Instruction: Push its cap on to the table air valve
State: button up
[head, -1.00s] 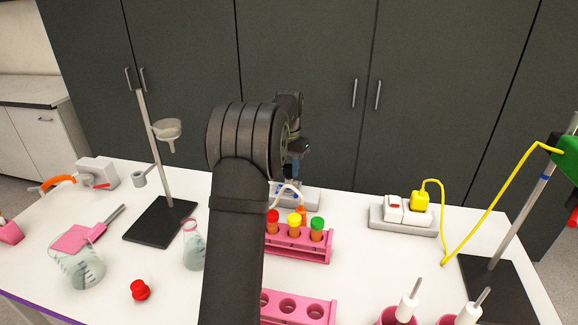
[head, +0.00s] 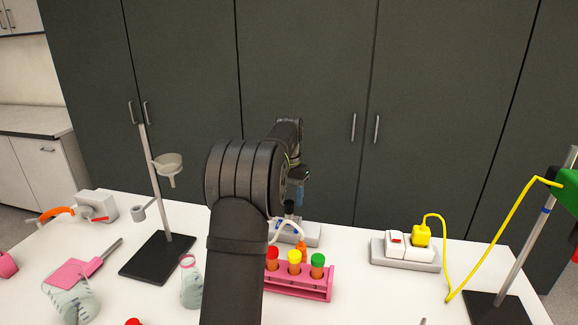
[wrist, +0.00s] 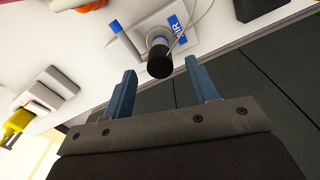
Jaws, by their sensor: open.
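The table air valve is a pale block (wrist: 120,45) with a blue AIR label, near the far table edge. In the head view its block (head: 308,236) shows behind the tube rack, partly hidden by my arm. I cannot tell whether this black piece is the cap or the valve's own top. My gripper (wrist: 160,72) is open and empty, its blue fingers either side of the black piece in the wrist view, with no clear contact.
A pink rack (head: 298,288) with capped tubes stands in front of the valve. A power strip (head: 404,253) with a yellow plug (head: 421,236) is to the right. A black-based stand (head: 158,257) and a flask (head: 191,284) are left. Dark cabinets (head: 310,70) rise behind the table.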

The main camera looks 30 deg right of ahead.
aim_at(289, 202)
notch_tip(289, 202, up, 14)
jog(key=shift+r, duration=0.15)
dwell(0.4)
notch_tip(289, 202, down, 18)
jog(key=shift+r, duration=0.45)
jog(key=shift+r, duration=0.1)
dwell(0.4)
notch_tip(289, 202, up, 17)
notch_tip(289, 202, down, 17)
jog(key=shift+f, duration=0.1)
notch_tip(289, 202, up, 3)
jog(key=shift+r, duration=0.2)
dwell(0.6)
